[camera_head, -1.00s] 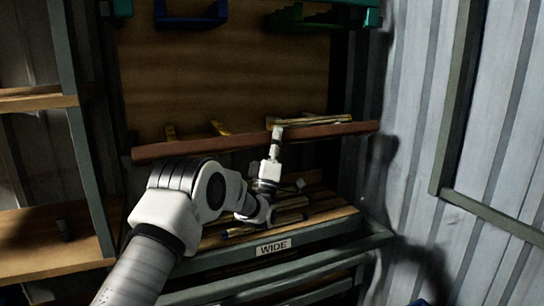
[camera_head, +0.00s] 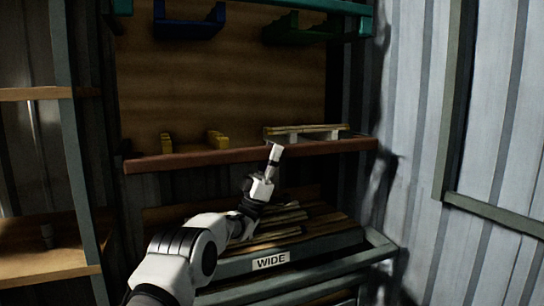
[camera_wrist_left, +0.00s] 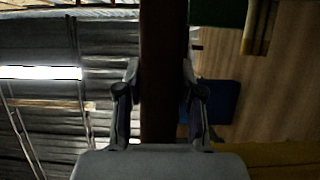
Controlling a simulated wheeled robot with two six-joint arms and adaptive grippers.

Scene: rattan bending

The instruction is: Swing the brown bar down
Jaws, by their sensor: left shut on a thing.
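The brown bar (camera_head: 200,158) runs across the front of the back shelf in the head view, nearly level, its right end slightly higher. My left gripper (camera_head: 275,153) is at the bar, right of its middle. In the left wrist view the bar (camera_wrist_left: 163,70) runs upright through the picture, between the two fingers of the gripper (camera_wrist_left: 162,100). The gripper is shut on the bar. The fingertips are small and dark, so their exact contact is hard to see. My right gripper is not in view.
Rattan poles (camera_head: 305,129) lie on pale supports just behind the bar, with yellow brackets (camera_head: 217,139) further left. Below is a tray of poles above a label "WIDE" (camera_head: 271,261). Blue (camera_head: 190,28) and green (camera_head: 300,33) holders hang above. A corrugated wall (camera_head: 415,100) is right.

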